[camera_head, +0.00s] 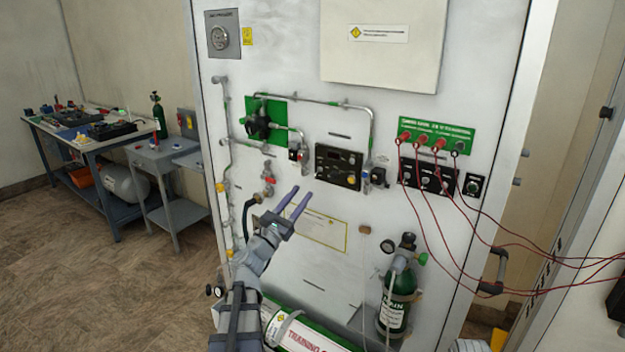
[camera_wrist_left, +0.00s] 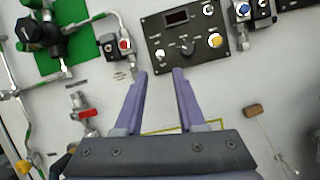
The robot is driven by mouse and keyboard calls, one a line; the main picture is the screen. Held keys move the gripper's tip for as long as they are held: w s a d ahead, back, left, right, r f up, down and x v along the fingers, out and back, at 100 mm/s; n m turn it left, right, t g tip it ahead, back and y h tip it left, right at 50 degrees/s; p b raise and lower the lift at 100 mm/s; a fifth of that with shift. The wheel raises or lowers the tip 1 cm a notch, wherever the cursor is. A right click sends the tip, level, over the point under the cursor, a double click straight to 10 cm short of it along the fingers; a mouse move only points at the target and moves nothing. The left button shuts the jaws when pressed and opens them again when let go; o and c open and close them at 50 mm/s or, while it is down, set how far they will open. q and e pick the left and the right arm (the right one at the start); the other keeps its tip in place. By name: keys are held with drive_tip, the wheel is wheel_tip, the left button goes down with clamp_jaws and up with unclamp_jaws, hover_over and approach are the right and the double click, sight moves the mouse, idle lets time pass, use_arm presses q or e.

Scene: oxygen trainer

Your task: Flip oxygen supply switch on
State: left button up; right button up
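The white trainer board (camera_head: 300,85) carries a black control panel (camera_head: 338,155) with a dark display, knobs and a yellow button; it also shows in the left wrist view (camera_wrist_left: 165,45). A small box with a red button (camera_head: 295,155) is left of it and one with a blue knob (camera_head: 377,177) is right. A second black panel (camera_head: 428,178) with several knobs is farther right. Labels are too small to tell which control is the oxygen supply switch. My left gripper (camera_head: 302,193) is open and empty, below the control panel; its spread fingers (camera_wrist_left: 160,73) point up towards it.
Red leads (camera_head: 425,205) hang from the green strip at right. A red-handled valve (camera_head: 268,180) and pipes are left of the gripper. A green cylinder (camera_head: 397,300) stands lower right, a training cylinder (camera_head: 300,335) lies below. A workbench (camera_head: 90,145) is far left.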

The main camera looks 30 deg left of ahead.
sight(317, 173)
use_arm(q)
drive_tip(key=p+x, duration=0.2)
drive_tip(key=x, duration=0.4)
drive_tip(key=shift+w+r, duration=0.1)
drive_tip(key=shift+w, duration=0.2)
drive_tip(key=shift+c, duration=0.2)
clamp_jaws()
